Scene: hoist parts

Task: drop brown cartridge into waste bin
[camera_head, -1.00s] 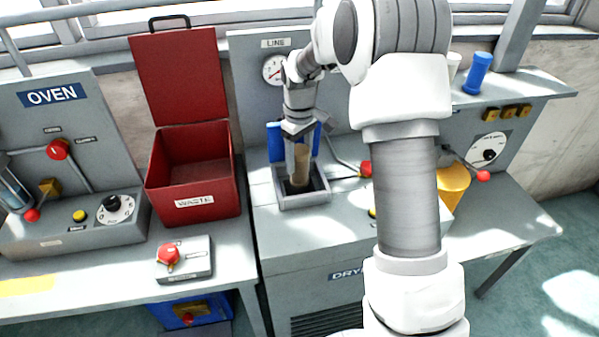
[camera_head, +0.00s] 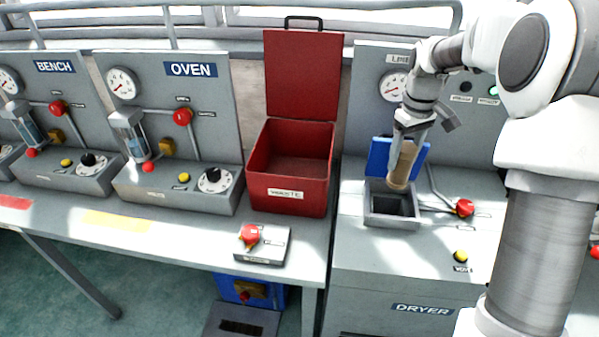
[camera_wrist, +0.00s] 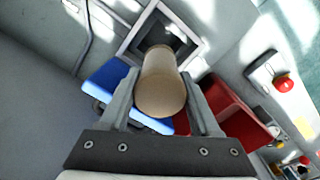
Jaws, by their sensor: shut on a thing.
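The brown cartridge (camera_head: 403,166) is held in my gripper (camera_head: 401,158) just above the square opening of the dryer (camera_head: 391,219). The cartridge is tilted, and its lower end is near the opening's back edge. In the wrist view the cartridge (camera_wrist: 162,92) sits between the two fingers of my gripper (camera_wrist: 164,98), with the open well behind it. The waste bin (camera_head: 290,201) is a red box labelled WASTE to the left of the dryer. Its lid (camera_head: 304,75) stands open at the back, and the inside that shows looks empty. The bin also shows in the wrist view (camera_wrist: 240,112).
The dryer's blue lid (camera_head: 379,157) stands open behind the well. A red-handled lever (camera_head: 464,208) is to its right. A small box with a red knob (camera_head: 262,245) sits in front of the bin. The oven panel (camera_head: 190,125) stands left of the bin.

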